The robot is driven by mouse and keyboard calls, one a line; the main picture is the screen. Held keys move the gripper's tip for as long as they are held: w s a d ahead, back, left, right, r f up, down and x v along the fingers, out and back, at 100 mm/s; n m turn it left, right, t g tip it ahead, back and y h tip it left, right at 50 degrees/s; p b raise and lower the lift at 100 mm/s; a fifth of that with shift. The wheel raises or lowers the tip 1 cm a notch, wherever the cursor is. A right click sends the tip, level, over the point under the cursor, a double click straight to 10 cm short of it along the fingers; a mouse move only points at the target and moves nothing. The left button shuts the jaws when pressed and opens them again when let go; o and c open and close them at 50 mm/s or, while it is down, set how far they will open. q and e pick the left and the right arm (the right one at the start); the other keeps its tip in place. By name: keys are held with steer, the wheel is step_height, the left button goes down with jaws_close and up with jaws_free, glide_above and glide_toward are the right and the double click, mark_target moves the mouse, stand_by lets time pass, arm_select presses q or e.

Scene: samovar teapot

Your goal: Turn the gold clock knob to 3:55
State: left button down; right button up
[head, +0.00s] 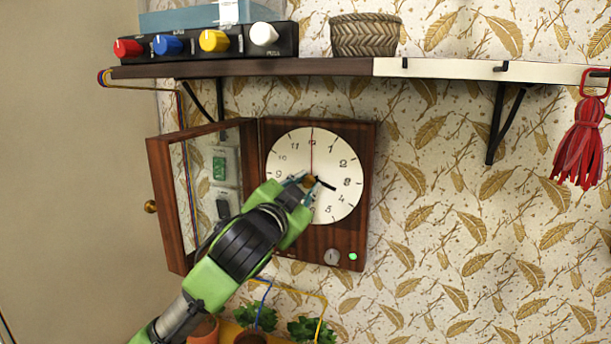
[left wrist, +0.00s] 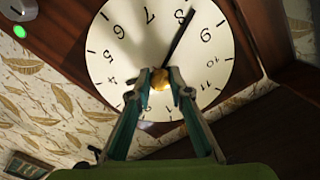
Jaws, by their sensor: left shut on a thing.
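The gold clock knob (head: 310,180) is at the centre of the white clock face (head: 338,160) in a dark wooden case; it shows larger in the left wrist view (left wrist: 160,78). My left gripper (head: 308,184) has its two fingers on either side of the knob, shut on it. In the head view, a short black hand (head: 328,185) points close to 4 and a thin red hand (head: 312,150) points to 12. In the upside-down left wrist view, the long black hand (left wrist: 178,40) points just past 8. My right gripper is out of view.
The clock's glass door (head: 161,205) stands open to the left. A shelf (head: 340,67) above carries a box with coloured knobs (head: 200,42) and a woven basket (head: 364,36). A small knob (head: 331,257) and green light (head: 353,257) sit low on the case. Potted plants stand below.

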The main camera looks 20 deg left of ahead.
arm_select(q)
steer(key=m+p, duration=0.1)
steer(key=m, duration=0.1)
steer(key=m+p, duration=0.2)
steer(key=shift+r+m, duration=0.2)
steer(key=shift+m, duration=0.2)
steer(key=m+p, duration=0.3)
steer(key=shift+m, duration=0.3)
steer(key=m+p, duration=0.3)
steer(key=m, duration=0.1)
steer(key=shift+f+m+p, duration=0.15)
steer(key=shift+m+p, duration=0.95)
steer(key=shift+m, duration=0.8)
steer(key=shift+f, duration=0.1)
steer(key=c, duration=1.9)
jaws_free()
